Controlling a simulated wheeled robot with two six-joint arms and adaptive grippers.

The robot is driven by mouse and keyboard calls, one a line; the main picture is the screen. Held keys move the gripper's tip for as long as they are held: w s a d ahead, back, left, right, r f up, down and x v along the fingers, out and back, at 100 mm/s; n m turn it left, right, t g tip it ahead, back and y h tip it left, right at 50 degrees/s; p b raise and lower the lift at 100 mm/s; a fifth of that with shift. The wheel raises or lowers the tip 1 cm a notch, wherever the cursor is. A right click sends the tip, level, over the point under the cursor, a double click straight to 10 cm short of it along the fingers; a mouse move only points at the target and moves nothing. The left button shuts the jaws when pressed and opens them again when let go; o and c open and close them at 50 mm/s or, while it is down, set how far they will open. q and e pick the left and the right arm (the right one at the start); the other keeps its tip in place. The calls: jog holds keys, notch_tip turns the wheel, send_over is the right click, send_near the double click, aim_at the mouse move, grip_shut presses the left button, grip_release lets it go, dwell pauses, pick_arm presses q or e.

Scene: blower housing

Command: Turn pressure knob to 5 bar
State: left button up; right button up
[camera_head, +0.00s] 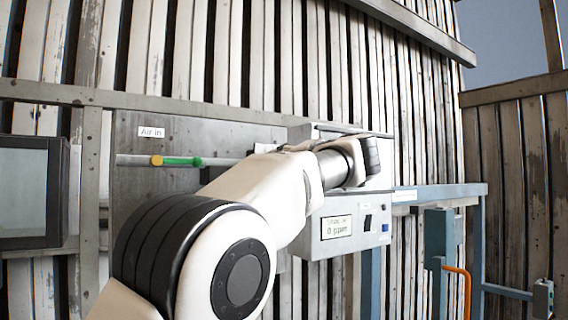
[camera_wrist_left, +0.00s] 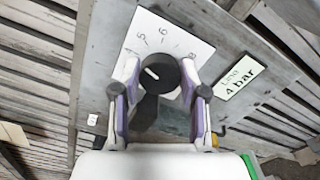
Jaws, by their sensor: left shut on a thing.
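In the left wrist view, the black pressure knob (camera_wrist_left: 160,82) sits on a white dial plate (camera_wrist_left: 180,36) with numbers such as 4, 5, 6 and 8. Its white pointer mark slants up-left, roughly toward the 4 side. A label-like display (camera_wrist_left: 235,76) to its right reads "Line 4 bar". My left gripper (camera_wrist_left: 160,70) is shut on the knob, one finger on each side. In the head view my left arm reaches across the middle and hides the knob and fingers. My right gripper is not in view.
A grey panel (camera_head: 145,190) labelled "Air in" carries a pipe with a yellow and green part (camera_head: 177,161). A grey box (camera_head: 345,245) has a small display reading 0. A dark monitor (camera_head: 25,190) stands left; a blue frame with an orange hose (camera_head: 465,285) stands right.

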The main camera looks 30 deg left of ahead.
pick_arm(q)
jog(key=shift+m, duration=1.3)
jog(key=o, duration=0.9)
jog(key=shift+o, duration=1.2)
jog(key=shift+a, duration=0.1)
jog(key=v, duration=1.1)
jog(key=shift+f, duration=0.1)
